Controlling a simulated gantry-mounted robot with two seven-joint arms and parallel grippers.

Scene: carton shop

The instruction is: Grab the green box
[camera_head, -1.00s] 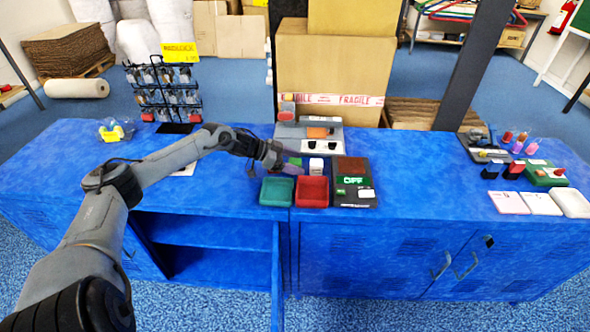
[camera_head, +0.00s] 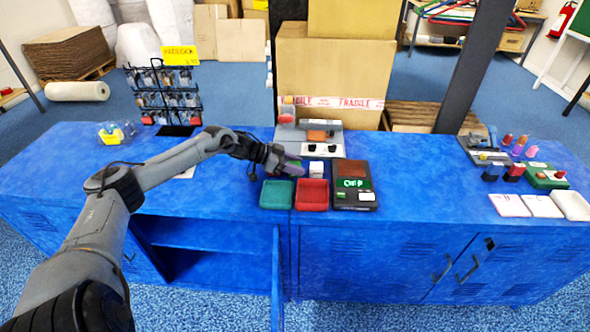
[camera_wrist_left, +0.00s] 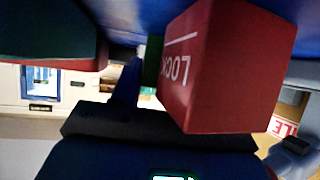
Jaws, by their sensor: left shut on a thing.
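The green box (camera_head: 295,162) is a small block on the blue counter, behind the green and red trays and left of a white block (camera_head: 316,169). My left gripper (camera_head: 289,166) reaches in from the left and is shut on the green box, covering much of it. I cannot tell whether the box is lifted. In the left wrist view, a red block marked "LOCK" (camera_wrist_left: 225,70) fills the right side, and a narrow green surface (camera_wrist_left: 152,60) shows beside it. My right gripper is not in view.
A green tray (camera_head: 277,194) and a red tray (camera_head: 311,195) stand just in front. A dark device with a lit display (camera_head: 354,184) is to the right, and a grey machine (camera_head: 308,142) behind. A wire rack (camera_head: 165,95) stands at left. The counter's right middle is clear.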

